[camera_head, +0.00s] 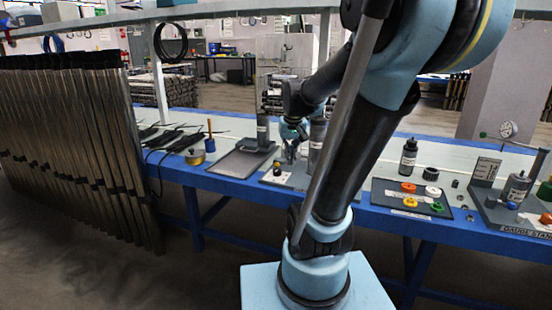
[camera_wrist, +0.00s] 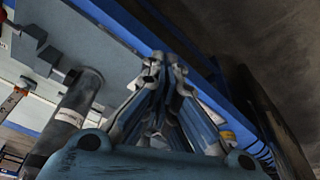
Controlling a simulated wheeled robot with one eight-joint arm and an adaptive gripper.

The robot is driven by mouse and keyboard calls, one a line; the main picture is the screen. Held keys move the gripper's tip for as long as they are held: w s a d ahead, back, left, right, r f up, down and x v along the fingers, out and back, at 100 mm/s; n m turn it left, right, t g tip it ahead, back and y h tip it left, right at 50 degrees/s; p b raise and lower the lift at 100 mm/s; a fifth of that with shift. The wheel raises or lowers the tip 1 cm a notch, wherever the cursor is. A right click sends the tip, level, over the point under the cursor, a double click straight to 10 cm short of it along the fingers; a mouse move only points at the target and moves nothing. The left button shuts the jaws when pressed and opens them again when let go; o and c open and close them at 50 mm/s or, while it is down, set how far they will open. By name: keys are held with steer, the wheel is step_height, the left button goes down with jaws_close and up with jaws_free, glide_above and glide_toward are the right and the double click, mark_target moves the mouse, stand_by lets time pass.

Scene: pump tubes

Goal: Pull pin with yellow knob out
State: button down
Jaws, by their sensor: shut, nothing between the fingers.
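My gripper (camera_head: 291,156) is shut and empty, fingers pointing down over the bench beside a grey cylinder (camera_head: 317,135). The wrist view shows the closed fingers (camera_wrist: 165,62) and a grey cylinder (camera_wrist: 75,105) left of them. A small orange knob (camera_head: 277,166) sits just left of my gripper, on a grey plate. I cannot tell which knob belongs to the pin. No pin is clearly visible.
The blue-edged bench (camera_head: 225,186) runs across the view. A dark tray (camera_head: 384,194) holds coloured rings, with a black bottle (camera_head: 408,158) behind it. A flat grey tray (camera_head: 237,163) lies left of my gripper. Long tubes (camera_head: 75,145) stand at the left.

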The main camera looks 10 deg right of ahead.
steer(key=w, duration=1.9)
steer(key=t, duration=0.1)
glide_above(276, 160)
steer(key=shift+m, duration=0.3)
steer(key=shift+s+f, duration=0.15)
steer(key=shift+f, duration=1.3)
steer(key=shift+s+f, duration=0.1)
steer(key=shift+f, duration=1.3)
steer(key=x, duration=0.9)
steer(key=shift+w+f, duration=0.2)
steer(key=shift+w, duration=0.05)
steer(key=s, duration=0.1)
steer(key=s+f, duration=0.1)
steer(key=shift+s+f, duration=0.25)
steer(key=shift+s, duration=0.05)
steer(key=shift+s+f, duration=0.2)
steer(key=shift+s, duration=0.35)
